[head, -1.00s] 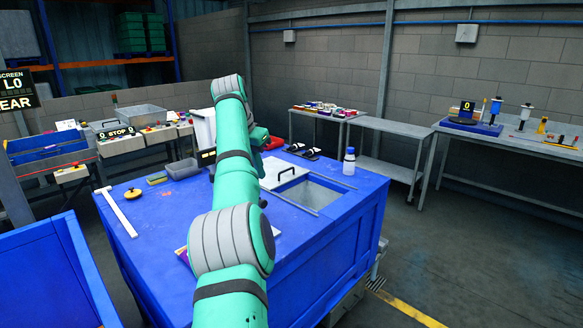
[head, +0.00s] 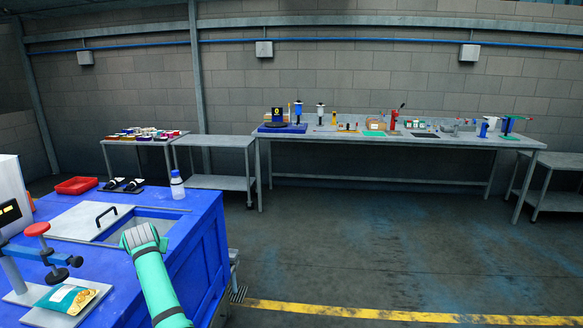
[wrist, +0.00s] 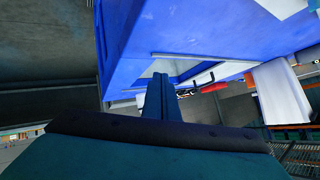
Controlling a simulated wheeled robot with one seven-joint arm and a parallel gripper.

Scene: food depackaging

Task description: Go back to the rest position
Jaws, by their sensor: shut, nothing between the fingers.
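My gripper (wrist: 160,85) shows in the wrist view with its fingers together and nothing between them. It is in the air, and the blue workbench (wrist: 200,25) appears tilted beyond it. An opening in the bench and a black handle (wrist: 204,79) show behind the fingertips.
The bench carries a lid with a black handle (head: 105,216), a white bottle (head: 177,186), a red tray (head: 76,185) and a teal pouch (head: 66,299) beneath a red-knobbed press. A long table (head: 400,141) of tools stands along the wall.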

